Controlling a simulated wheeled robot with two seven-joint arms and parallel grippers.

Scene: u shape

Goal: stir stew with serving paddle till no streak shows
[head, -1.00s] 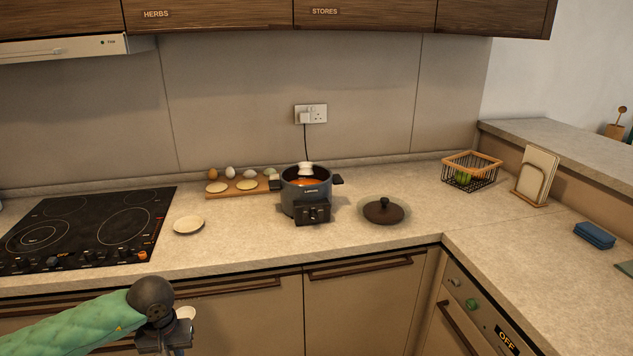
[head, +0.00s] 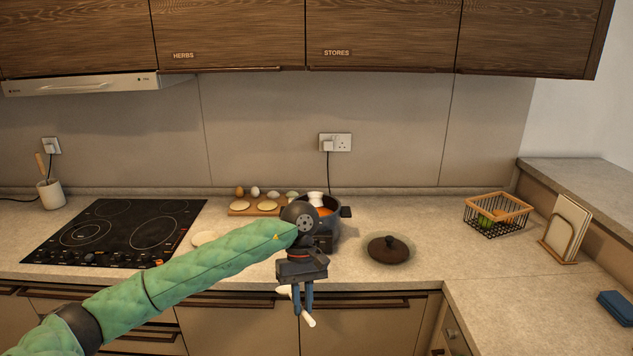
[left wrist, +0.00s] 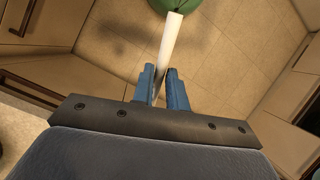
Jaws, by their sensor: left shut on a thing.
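The dark pot (head: 333,231) stands on the counter by the backsplash, lid off, with orange-red stew (head: 324,212) inside. A white shape (head: 316,198) shows at its far side; I cannot tell if it lies on the stew. My left gripper (head: 303,306) hangs in front of the counter edge, nearer than the pot, and hides part of it. Its blue fingers are shut on a white serving paddle (head: 309,320), which points down. The paddle also shows in the left wrist view (left wrist: 170,42) between the fingers. My right gripper is out of view.
A dark lid (head: 388,251) lies right of the pot. A board (head: 240,211) with eggs and pale rounds is behind left. The black hob (head: 120,232) is at left, a wire basket (head: 497,215) at right. The counter between lid and basket is clear.

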